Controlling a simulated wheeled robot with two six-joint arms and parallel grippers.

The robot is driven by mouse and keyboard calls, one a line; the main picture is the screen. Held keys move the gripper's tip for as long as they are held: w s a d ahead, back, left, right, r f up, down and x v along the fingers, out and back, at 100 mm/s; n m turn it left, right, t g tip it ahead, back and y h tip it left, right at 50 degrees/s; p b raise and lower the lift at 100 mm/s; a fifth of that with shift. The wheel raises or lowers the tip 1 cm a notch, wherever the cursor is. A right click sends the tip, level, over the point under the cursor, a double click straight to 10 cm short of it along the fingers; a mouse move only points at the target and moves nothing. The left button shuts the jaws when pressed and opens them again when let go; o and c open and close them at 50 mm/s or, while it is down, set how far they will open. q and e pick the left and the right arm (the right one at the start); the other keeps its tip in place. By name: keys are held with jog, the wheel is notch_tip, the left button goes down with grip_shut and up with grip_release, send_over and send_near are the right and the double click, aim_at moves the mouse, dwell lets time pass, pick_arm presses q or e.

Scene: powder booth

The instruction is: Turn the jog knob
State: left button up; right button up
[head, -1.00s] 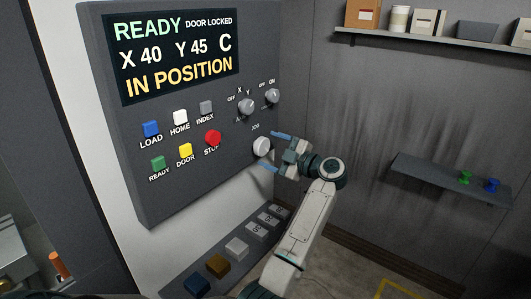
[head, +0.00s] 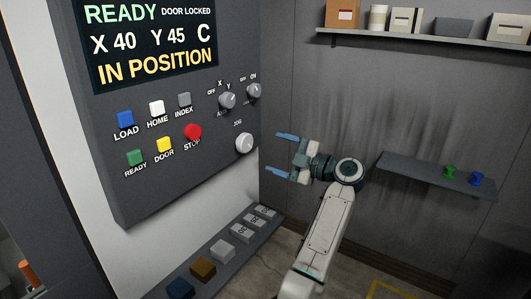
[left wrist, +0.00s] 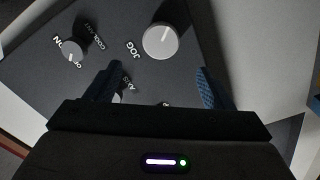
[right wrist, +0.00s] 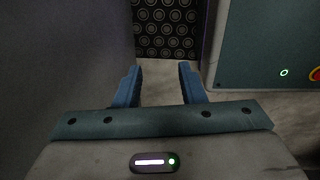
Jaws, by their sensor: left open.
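The jog knob (head: 244,143) is a round pale knob at the lower right of the dark control panel (head: 190,190), under the label JOG. In the left wrist view the jog knob (left wrist: 160,41) shows a white pointer line and lies beyond my fingertips. My left gripper (head: 277,152) is open and empty, to the right of the knob and apart from it. Its blue fingers also show in the left wrist view (left wrist: 157,80). My right gripper (right wrist: 160,72) is open with nothing between its fingers; it is not in the head view.
The panel's screen (head: 150,45) reads READY, DOOR LOCKED, X 40, Y 45, C, IN POSITION. Two smaller knobs (head: 228,100) sit above the jog knob. The red stop button (head: 193,132) is to its left. A shelf (head: 430,176) holds green and blue pieces at right.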

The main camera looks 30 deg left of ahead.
aim_at(248, 144)
pick_arm(q)
jog(key=a+n+b, duration=0.2)
jog(key=a+n, duration=0.1)
jog(key=n, duration=0.4)
jog(key=a+n+b, duration=0.2)
jog(key=a+n, duration=0.1)
jog(key=n, duration=0.4)
jog(key=a+n+b, duration=0.2)
jog(key=a+n, duration=0.1)
jog(key=n, duration=0.3)
jog(key=shift+w+a+f+n, duration=0.1)
jog(key=shift+w+a+n, duration=0.1)
jog(key=shift+w+n, duration=0.2)
jog(key=shift+a, duration=0.4)
jog(key=shift+f, duration=0.1)
jog(key=c, duration=1)
jog(key=shift+o, duration=0.2)
jog(key=shift+f+m+b, duration=0.1)
jog(key=shift+m+b, duration=0.3)
jog(key=shift+b, duration=0.3)
jog(key=shift+m, duration=0.6)
